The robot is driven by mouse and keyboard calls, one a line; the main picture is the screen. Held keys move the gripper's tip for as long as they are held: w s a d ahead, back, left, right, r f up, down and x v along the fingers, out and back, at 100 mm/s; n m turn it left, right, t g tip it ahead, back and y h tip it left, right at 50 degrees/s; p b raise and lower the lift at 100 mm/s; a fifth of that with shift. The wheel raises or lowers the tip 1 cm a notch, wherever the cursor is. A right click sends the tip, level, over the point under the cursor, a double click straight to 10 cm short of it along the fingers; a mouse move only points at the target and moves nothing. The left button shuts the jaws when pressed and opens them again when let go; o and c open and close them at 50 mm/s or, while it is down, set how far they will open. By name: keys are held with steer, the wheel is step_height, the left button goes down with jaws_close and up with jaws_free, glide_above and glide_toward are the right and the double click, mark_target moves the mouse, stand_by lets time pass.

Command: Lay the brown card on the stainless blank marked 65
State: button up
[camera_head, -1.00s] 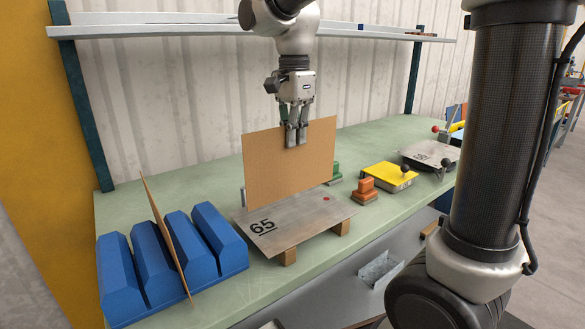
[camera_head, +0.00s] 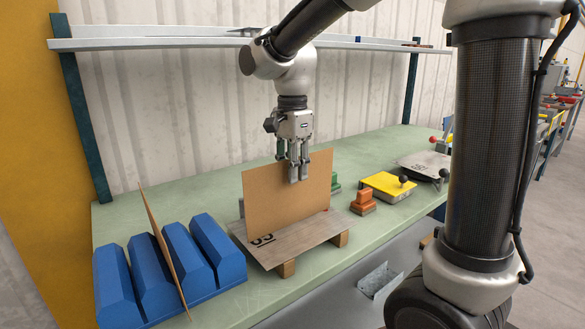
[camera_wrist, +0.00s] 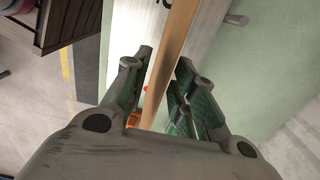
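The brown card (camera_head: 275,203) stands upright in my gripper (camera_head: 294,176), pinched at its upper edge. In the wrist view the card (camera_wrist: 172,62) runs edge-on between the two fingers (camera_wrist: 160,95). The stainless blank (camera_head: 300,232) marked 65 lies flat on wooden blocks on the green bench. The card's lower edge is at or just above the blank; I cannot tell if they touch. The card hides the upper part of the number and the blank's red dot in the head view. A red dot shows beside the card in the wrist view.
A blue slotted rack (camera_head: 168,270) at the left holds another brown card (camera_head: 165,240). Another marked plate (camera_head: 425,163) lies beyond. A shelf (camera_head: 180,38) runs above.

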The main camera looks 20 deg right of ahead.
steer(key=shift+r, duration=0.1)
step_height(320, 180, up, 12)
steer(key=shift+r, duration=0.1)
steer(key=s+d+f+n+t, duration=0.2)
steer(key=s+d+f+n, duration=0.3)
steer(key=s+d+n, duration=0.2)
steer(key=s+d+f+n+t, duration=0.2)
steer(key=s+d+f+n, duration=0.3)
steer(key=s, duration=0.7)
steer(key=d+n, duration=0.2)
steer(key=d, duration=0.1)
steer(key=shift+f, duration=0.35)
